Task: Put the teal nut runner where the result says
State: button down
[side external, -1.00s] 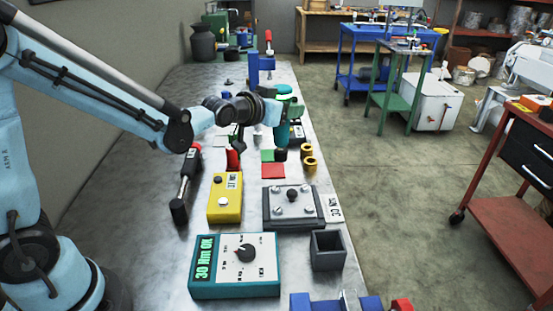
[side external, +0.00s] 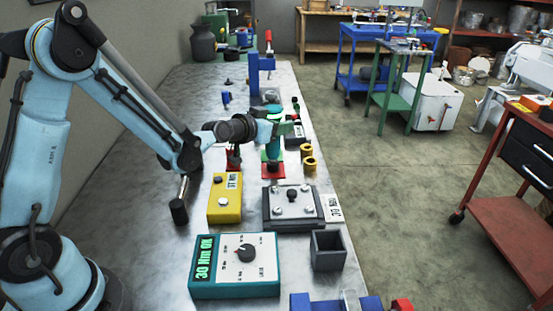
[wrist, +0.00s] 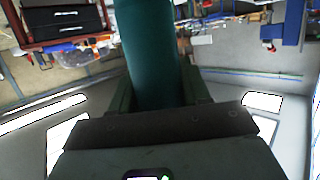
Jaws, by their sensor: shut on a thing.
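My gripper (side external: 281,130) is shut on the teal nut runner (side external: 274,147), which hangs upright. In the wrist view the nut runner (wrist: 148,50) is a thick teal cylinder between the fingers. Its lower end is over or at the red square pad (side external: 270,172); I cannot tell whether it touches. A green pad (side external: 264,156) just behind is partly hidden by the tool. The teal tester (side external: 235,268) in front shows the result "30 Nm OK" in green on its display (side external: 204,258).
A grey plate fixture (side external: 292,207) with a "30 Nm" label, a yellow button box (side external: 225,198) and a dark open bin (side external: 328,250) stand in front. Brass sockets (side external: 308,157) stand right of the pads.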

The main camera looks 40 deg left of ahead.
jog(key=shift+f, duration=0.65)
jog(key=c, duration=0.5)
grip_release()
jog(key=shift+r, duration=0.5)
jog(key=s+d+r+g, duration=0.1)
jog(key=s+g, duration=0.1)
jog(key=s, duration=0.6)
jog(key=s+d+r+g, duration=0.1)
jog(key=s+d+g, duration=0.1)
jog(key=s, duration=0.7)
jog(key=s+d+r+g, duration=0.1)
jog(key=s+g, duration=0.2)
jog(key=s, duration=0.5)
jog(key=shift+s+d+r+g, duration=0.1)
jog(key=shift+s+d+g, duration=0.05)
jog(key=shift+s+g, duration=0.2)
